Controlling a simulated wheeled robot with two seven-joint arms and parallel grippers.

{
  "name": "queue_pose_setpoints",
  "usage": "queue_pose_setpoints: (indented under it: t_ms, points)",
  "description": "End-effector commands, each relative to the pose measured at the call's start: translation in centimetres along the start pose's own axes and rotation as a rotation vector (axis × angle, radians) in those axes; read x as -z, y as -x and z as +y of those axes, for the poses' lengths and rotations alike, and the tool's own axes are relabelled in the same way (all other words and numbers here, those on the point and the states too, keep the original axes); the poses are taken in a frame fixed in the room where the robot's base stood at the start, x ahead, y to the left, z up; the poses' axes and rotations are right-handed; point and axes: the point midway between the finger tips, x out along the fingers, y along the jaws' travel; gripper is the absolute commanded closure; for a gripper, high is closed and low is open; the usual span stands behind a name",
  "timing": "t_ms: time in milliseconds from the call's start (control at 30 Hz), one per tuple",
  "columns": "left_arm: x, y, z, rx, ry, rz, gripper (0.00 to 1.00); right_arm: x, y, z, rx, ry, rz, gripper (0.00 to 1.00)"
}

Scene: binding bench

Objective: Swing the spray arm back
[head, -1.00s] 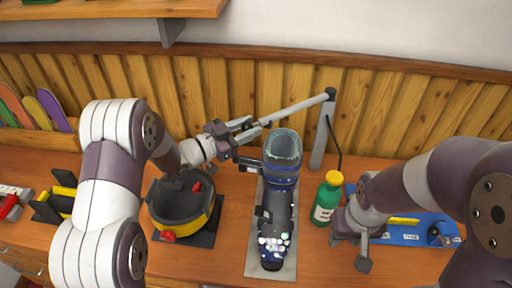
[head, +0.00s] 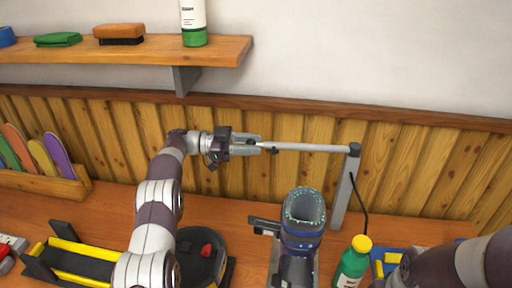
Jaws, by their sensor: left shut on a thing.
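The spray arm (head: 310,148) is a grey bar that runs left from the top of a grey post (head: 345,190) at the back of the bench. My left gripper (head: 258,146) is shut on its free left end, close to the wooden wall panelling. A dark cable hangs beside the post. A blue ski boot (head: 303,222) stands in front of the post, clear of the bar. My right arm shows at the lower right, but its gripper is outside the view.
A green bottle with a yellow cap (head: 352,262) stands right of the boot. A round black pot (head: 200,255) is left of it. A yellow-black holder (head: 78,262) lies at lower left.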

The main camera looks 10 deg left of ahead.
Motion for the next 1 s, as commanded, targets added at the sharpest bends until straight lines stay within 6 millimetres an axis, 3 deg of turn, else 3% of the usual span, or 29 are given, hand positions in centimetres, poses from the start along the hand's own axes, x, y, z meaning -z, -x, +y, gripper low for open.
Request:
queue_pose_setpoints:
  t_ms: [633, 667, 700, 733, 1000]
  points:
    - [-0.01, 0.47, -0.23, -0.016, -0.001, 0.004, 1.00, 0.00, -0.07, 0.00, 0.000, 0.000, 0.000, 0.57]
    - [-0.01, 0.47, -0.23, -0.016, -0.001, 0.004, 0.63, 0.00, -0.07, 0.00, 0.000, 0.000, 0.000, 0.57]
    - [-0.01, 0.46, -0.22, -0.016, -0.001, 0.004, 0.50, 0.00, -0.07, 0.00, 0.000, 0.000, 0.000, 0.57]
    - [-0.01, 0.47, -0.23, -0.016, -0.001, 0.004, 0.43, 0.00, -0.07, 0.00, 0.000, 0.000, 0.000, 0.57]
    - [0.01, 0.51, -0.24, -0.015, -0.001, 0.003, 0.43, -0.01, -0.10, 0.00, 0.000, 0.000, 0.000, 0.57]
